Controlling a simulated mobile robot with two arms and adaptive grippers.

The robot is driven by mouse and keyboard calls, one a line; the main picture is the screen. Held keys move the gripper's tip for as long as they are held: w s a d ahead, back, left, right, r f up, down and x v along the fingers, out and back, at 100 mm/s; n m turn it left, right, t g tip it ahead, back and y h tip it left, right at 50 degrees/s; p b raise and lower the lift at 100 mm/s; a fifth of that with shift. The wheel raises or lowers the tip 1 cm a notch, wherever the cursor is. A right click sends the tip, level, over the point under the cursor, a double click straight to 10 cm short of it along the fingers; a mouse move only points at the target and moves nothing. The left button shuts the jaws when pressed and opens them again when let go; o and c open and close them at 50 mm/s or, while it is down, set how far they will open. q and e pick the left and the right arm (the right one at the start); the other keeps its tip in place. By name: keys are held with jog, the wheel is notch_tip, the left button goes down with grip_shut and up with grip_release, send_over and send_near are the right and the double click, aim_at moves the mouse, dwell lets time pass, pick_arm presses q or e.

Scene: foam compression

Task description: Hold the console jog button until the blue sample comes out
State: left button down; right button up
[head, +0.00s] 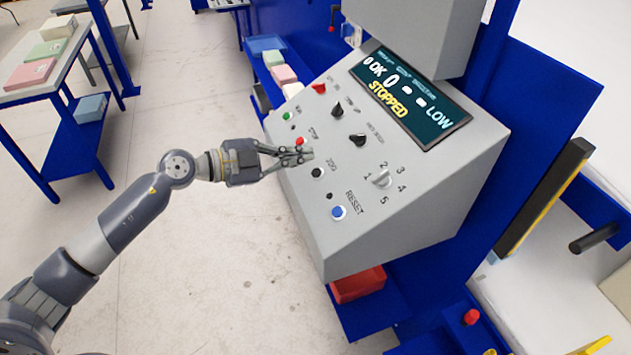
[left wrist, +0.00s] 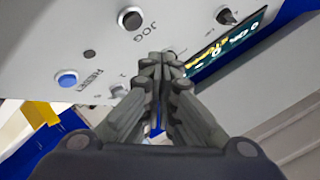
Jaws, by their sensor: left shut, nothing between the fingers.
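The grey console (head: 430,195) has a black jog button (head: 317,172) on its sloped face, labelled JOG. The jog button also shows in the left wrist view (left wrist: 131,18), up and left of the fingertips. My left gripper (head: 306,154) is shut and empty, with its fingertips close to the panel beside the red stop button (head: 301,141), just above the jog button in the head view. I cannot tell whether the fingertips touch the panel; they are not on the jog button. My right gripper is not in view.
The display (head: 410,100) reads STOPPED and LOW. A blue reset button (head: 339,212), a rotary selector (head: 381,179) and black knobs (head: 357,139) share the panel. Pink and white blocks stand behind the console.

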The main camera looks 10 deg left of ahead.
aim_at(316, 172)
pick_arm(q)
jog(key=shift+w+d+f, duration=0.25)
jog(key=shift+d+f, duration=0.05)
jog(key=shift+f, duration=0.3)
jog(key=shift+w+d+f, duration=0.2)
jog(key=shift+d+f, duration=0.1)
jog(key=shift+f, duration=0.25)
jog(key=shift+d+f, duration=0.1)
jog(key=shift+f, duration=0.1)
dwell(0.5)
jog(key=shift+w+d+f+p, duration=0.15)
jog(key=shift+d+f+p, duration=0.05)
jog(key=shift+f+p, duration=0.25)
